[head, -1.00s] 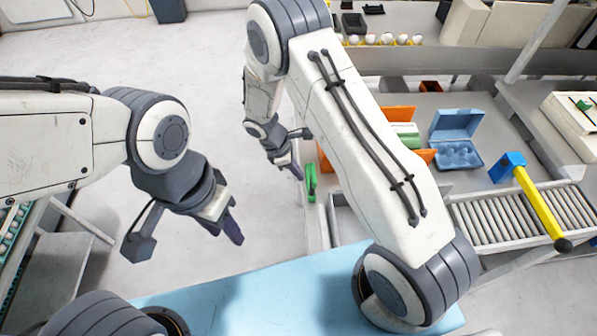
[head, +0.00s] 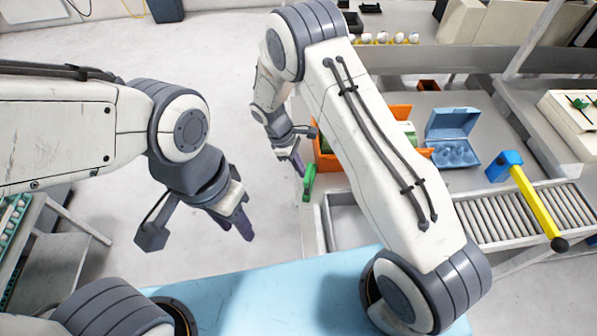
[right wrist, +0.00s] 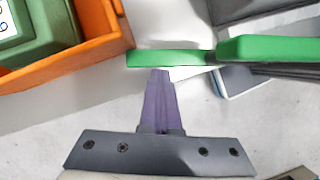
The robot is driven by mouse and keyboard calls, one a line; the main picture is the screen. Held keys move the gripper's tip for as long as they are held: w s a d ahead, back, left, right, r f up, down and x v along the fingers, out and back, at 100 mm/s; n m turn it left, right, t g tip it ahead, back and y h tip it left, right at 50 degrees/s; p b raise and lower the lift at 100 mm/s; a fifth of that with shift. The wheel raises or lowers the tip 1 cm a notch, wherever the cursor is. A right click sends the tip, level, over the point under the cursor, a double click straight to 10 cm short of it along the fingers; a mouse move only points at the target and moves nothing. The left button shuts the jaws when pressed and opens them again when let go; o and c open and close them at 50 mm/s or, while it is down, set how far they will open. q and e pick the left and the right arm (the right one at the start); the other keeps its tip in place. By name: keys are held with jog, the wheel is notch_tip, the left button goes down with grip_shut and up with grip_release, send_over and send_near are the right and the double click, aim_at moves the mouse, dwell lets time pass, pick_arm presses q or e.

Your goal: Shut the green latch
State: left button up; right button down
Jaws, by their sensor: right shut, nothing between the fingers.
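The green latch (head: 309,183) is at the left edge of the grey work table in the head view. In the right wrist view it shows as a green bar (right wrist: 165,58) with a thicker green part (right wrist: 268,48) to its right. My right gripper (head: 299,168) is shut and empty, its purple fingertips (right wrist: 160,74) right beside the bar's near edge. I cannot tell whether they touch it. My left gripper (head: 245,228) hangs over the floor, left of the table and away from the latch; its finger gap is unclear.
An orange crate (head: 328,162) with green contents stands just beyond the latch. A blue egg box (head: 452,137) lies open further right. A roller conveyor (head: 492,221) and a yellow-handled blue tool (head: 530,190) are at the right. My right arm hides part of the table.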

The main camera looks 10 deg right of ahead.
aim_at(313, 174)
jog(key=d+m, duration=0.1)
jog(key=d+m+g, duration=0.1)
jog(key=m, duration=0.1)
jog(key=d+m+y, duration=0.1)
jog(key=shift+s+m, duration=0.35)
jog(key=shift+m, duration=0.05)
jog(key=shift+s+d+m+g+y, duration=0.3)
jog(key=shift+d+m, duration=0.25)
jog(key=shift+m, duration=0.25)
jog(key=shift+s+d, duration=0.15)
jog(key=shift+d, duration=0.05)
jog(key=shift+s+d+m, duration=0.15)
jog(key=shift+d+m, duration=0.1)
jog(key=shift+m, duration=0.25)
jog(key=m, duration=0.1)
jog(key=m+y, duration=0.1)
jog(key=shift+s+d+m+g, duration=0.3)
jog(key=shift+s+d+m, duration=0.05)
jog(key=shift+m, duration=0.05)
jog(key=shift+s+d+m+y, duration=0.25)
jog(key=shift+s+m+y, duration=0.2)
jog(key=shift+m, duration=0.45)
jog(key=shift+s+d+m+y, duration=0.25)
jog(key=shift+s+m+y, duration=0.2)
jog(key=shift+m, duration=0.45)
jog(key=shift+s, duration=0.1)
